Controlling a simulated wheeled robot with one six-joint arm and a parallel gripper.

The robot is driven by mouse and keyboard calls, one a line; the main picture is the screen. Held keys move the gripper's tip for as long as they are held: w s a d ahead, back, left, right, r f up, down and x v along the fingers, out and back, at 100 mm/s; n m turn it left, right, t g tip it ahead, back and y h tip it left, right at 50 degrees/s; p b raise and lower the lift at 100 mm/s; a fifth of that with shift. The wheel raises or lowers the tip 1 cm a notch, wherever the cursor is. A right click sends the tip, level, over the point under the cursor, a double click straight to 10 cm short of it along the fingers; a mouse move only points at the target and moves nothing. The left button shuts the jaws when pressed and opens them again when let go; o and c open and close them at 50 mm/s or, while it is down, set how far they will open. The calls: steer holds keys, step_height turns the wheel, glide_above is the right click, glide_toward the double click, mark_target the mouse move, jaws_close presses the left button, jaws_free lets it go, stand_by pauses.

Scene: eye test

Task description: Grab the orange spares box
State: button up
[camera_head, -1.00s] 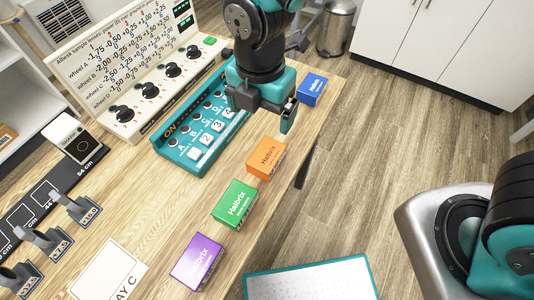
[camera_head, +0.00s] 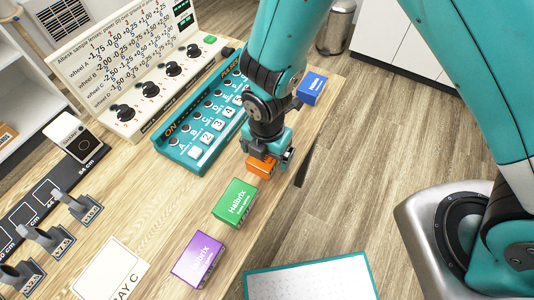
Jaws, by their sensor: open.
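The orange box (camera_head: 261,166) lies on the wooden bench near its right edge. My gripper (camera_head: 266,160) is right above it, pointing down, and hides most of its top. The jaws are open; whether they reach down on either side of the box is hard to tell. A green Halbrix box (camera_head: 235,203) is just below it in the picture, a purple Halbrix box (camera_head: 198,260) lower still. A blue box (camera_head: 311,88) stands farther back, near the bench's far end.
A teal panel (camera_head: 203,125) with switches and numbered keys lies left of my gripper. Behind it stands a board (camera_head: 125,70) with knobs. Lens holders (camera_head: 82,206) and a card (camera_head: 110,272) are at the left. A teal-edged white board (camera_head: 312,282) is at the bottom.

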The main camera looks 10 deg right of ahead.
steer(key=shift+f, duration=0.2)
steer(key=c, duration=1)
steer(key=shift+r, duration=0.1)
steer(key=shift+c, duration=0.2)
